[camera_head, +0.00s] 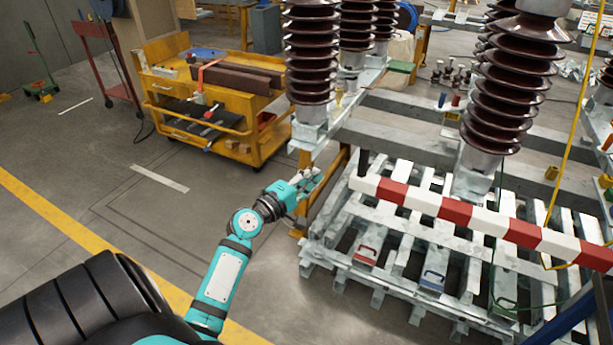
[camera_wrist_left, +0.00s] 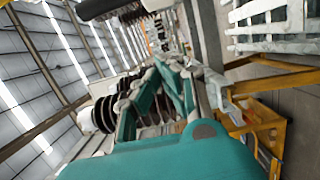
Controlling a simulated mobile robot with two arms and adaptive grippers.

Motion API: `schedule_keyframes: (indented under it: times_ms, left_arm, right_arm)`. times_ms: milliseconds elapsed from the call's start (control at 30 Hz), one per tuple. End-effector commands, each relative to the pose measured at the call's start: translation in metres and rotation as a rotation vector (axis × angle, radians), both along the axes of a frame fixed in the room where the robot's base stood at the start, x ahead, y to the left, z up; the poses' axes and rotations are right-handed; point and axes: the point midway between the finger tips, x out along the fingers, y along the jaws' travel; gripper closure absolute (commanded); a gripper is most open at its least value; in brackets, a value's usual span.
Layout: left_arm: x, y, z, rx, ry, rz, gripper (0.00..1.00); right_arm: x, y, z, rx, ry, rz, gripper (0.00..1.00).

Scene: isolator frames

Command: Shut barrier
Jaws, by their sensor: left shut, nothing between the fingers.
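The barrier is a red and white striped bar (camera_head: 455,212) in the head view. A dark rounded bar end (camera_wrist_left: 98,8) shows at the top of that view. My right gripper is not in view.
Brown ribbed insulators (camera_head: 512,80) stand on a grey frame behind the bar. White slatted pallets (camera_head: 400,262) lie below it. A yellow tool cart (camera_head: 215,100) stands at the back left. The floor left of my arm is clear.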

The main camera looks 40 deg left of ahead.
Motion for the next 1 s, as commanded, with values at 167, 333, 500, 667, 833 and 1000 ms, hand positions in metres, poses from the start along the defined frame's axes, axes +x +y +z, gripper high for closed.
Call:
schedule_keyframes:
  times_ms: [167, 333, 500, 667, 833, 1000]
  left_arm:
    - [0.041, 0.0, 0.002, -0.001, -0.002, 0.001, 1.0]
    - [0.057, -0.019, 0.002, -0.003, 0.002, -0.002, 1.0]
    - [0.06, -0.034, 0.0, 0.0, 0.002, 0.001, 1.0]
    - [0.061, -0.04, -0.001, 0.002, 0.003, 0.001, 1.0]
    - [0.061, -0.04, -0.001, 0.002, 0.003, 0.0, 1.0]
    - [0.061, -0.04, -0.001, 0.002, 0.003, 0.0, 1.0]
  right_arm:
    - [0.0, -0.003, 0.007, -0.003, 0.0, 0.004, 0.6]
    - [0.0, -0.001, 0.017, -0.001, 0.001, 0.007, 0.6]
    - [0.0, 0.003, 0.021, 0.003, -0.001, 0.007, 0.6]
    - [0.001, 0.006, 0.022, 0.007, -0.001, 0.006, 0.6]
    - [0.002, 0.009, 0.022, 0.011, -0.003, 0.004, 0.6]
    - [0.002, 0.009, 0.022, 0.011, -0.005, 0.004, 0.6]
